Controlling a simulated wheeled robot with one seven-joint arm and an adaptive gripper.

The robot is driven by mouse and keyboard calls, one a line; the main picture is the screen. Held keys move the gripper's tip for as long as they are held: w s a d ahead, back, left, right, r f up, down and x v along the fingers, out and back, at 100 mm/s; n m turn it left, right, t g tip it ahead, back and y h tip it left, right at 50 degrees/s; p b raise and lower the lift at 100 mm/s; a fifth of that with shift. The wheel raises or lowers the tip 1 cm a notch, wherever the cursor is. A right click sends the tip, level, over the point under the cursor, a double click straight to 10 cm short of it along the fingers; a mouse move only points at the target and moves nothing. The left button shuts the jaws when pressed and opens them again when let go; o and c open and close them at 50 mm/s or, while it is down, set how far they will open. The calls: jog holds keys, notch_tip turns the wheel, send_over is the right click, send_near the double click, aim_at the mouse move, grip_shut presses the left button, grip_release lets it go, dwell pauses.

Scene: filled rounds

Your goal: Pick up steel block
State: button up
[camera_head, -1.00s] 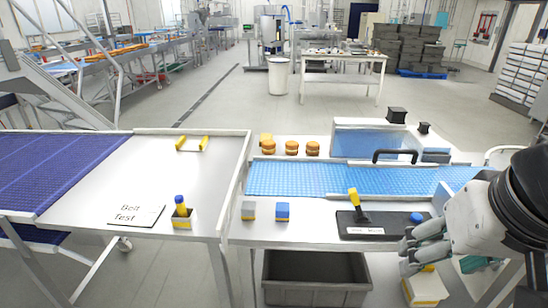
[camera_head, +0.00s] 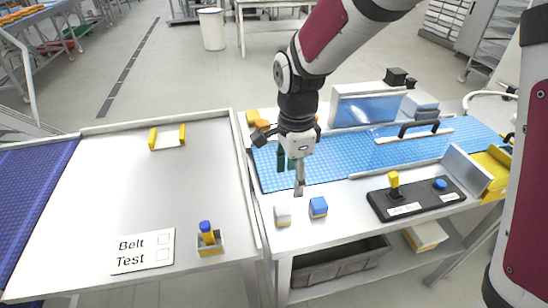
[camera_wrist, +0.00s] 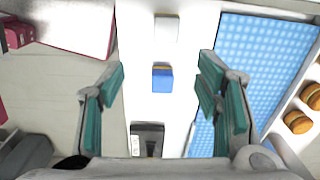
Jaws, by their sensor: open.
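The steel block (camera_head: 283,215) is a small pale grey cube with a yellow lower edge. It stands on the white ledge in front of the blue belt. In the wrist view the steel block (camera_wrist: 166,28) is near the top middle. A blue block (camera_head: 318,207) stands just right of it; in the wrist view the blue block (camera_wrist: 162,78) lies between the fingers' outlines. My gripper (camera_head: 292,172) is open and empty, pointing down above the belt's left front edge, apart from both blocks. Its teal-padded fingers (camera_wrist: 161,92) are spread wide in the wrist view.
The blue belt (camera_head: 350,160) runs behind the ledge. A black control panel (camera_head: 415,199) with a yellow lever and blue button sits to the right. Burgers (camera_wrist: 300,122) line the belt's far side. A table at left holds a Belt Test card (camera_head: 143,250) and a yellow-blue tool in a holder (camera_head: 208,240).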

aim_at(283, 210)
jog(key=f, duration=0.6)
jog(key=a+f, duration=0.1)
jog(key=f, duration=0.2)
jog(key=shift+w+a+f, duration=0.1)
jog(key=shift+w+f, duration=0.1)
jog(key=shift+w, duration=0.1)
jog(key=shift+a+f+p, duration=0.15)
jog(key=shift+f+p, duration=0.2)
jog(key=shift+f, duration=0.95)
jog(key=shift+a+f+p, duration=0.15)
jog(key=shift+f+p, duration=0.15)
jog(key=shift+f, duration=1)
grip_shut()
